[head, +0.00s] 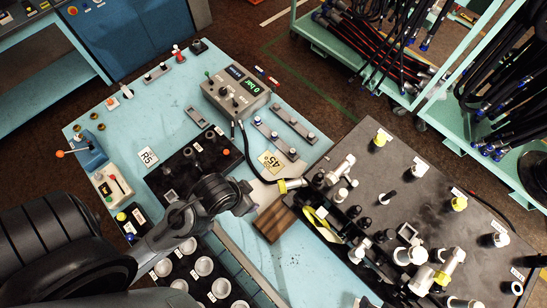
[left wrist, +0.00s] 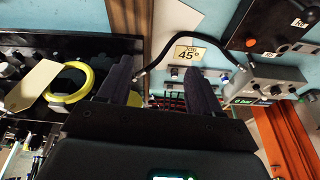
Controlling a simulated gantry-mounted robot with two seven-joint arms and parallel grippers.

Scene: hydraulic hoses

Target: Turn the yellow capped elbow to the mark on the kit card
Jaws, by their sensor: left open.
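The yellow capped elbow (head: 290,185) appears in the head view as a yellow-collared fitting at the end of a black hose, by the left edge of the black bench. In the left wrist view a patch of yellow (left wrist: 135,99) shows between my fingers; most of it is hidden. The kit card (head: 270,161), marked 45°, lies on the blue table; the left wrist view shows it too (left wrist: 187,52). My left gripper (head: 246,204) is left of the elbow; its open fingers (left wrist: 146,80) show no clear grip. My right gripper is not in view.
A grey gauge box (head: 236,92) with a green readout feeds the hose. A brown wooden block (head: 274,221) lies beside the black bench (head: 405,185), which carries several upright fittings. A yellow ring (left wrist: 70,82) with a pale tag is left of my fingers.

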